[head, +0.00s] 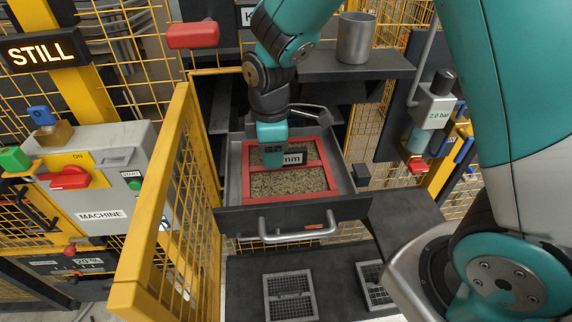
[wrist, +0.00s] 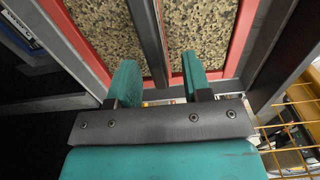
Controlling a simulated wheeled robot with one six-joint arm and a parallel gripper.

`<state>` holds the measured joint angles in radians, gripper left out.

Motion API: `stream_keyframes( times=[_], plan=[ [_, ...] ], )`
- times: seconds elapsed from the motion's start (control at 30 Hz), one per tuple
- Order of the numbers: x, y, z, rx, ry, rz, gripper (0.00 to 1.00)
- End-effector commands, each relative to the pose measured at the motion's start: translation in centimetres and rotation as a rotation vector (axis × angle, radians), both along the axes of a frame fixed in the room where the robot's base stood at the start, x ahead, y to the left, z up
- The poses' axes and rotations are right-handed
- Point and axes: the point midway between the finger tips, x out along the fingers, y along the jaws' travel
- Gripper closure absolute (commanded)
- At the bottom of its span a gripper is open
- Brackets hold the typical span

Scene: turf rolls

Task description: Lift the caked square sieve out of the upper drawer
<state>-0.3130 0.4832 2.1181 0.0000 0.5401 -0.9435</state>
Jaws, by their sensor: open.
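The caked square sieve (head: 290,182) has a red frame and a grainy tan-brown cake, and lies in the pulled-out upper drawer (head: 236,217). A white label ending in "mm" shows on its crossbar, partly hidden by my gripper (head: 272,158). My gripper reaches down over the rear half of the sieve. In the wrist view my gripper (wrist: 160,80) is open, its two teal fingers apart. A dark bar (wrist: 149,40) runs between them with cake on both sides; I cannot tell whether either finger touches it. The red frame (wrist: 80,40) also shows there.
A yellow mesh gate (head: 160,200) stands left of the drawer. A metal cup (head: 355,38) is on a shelf at the back right. Grey square grates (head: 290,297) lie below the drawer. A machine box (head: 95,180) stands at left.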

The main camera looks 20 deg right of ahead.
Motion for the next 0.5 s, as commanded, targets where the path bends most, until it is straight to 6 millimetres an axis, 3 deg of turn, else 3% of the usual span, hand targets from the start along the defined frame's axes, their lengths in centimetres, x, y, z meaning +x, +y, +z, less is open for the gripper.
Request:
stream_keyframes(
  times=[0.07,0.1,0.27,0.3,0.5],
  plan=[
    [0.00,0.01,-0.01,0.000,0.000,0.000,0.55],
    [0.00,0.01,0.00,0.000,0.000,0.000,0.60],
    [0.00,0.01,0.02,0.000,0.000,0.000,0.97],
    [0.00,0.01,0.02,0.000,0.000,0.000,1.00],
    [0.04,0.02,0.08,0.001,-0.001,0.000,1.00]
  ],
)
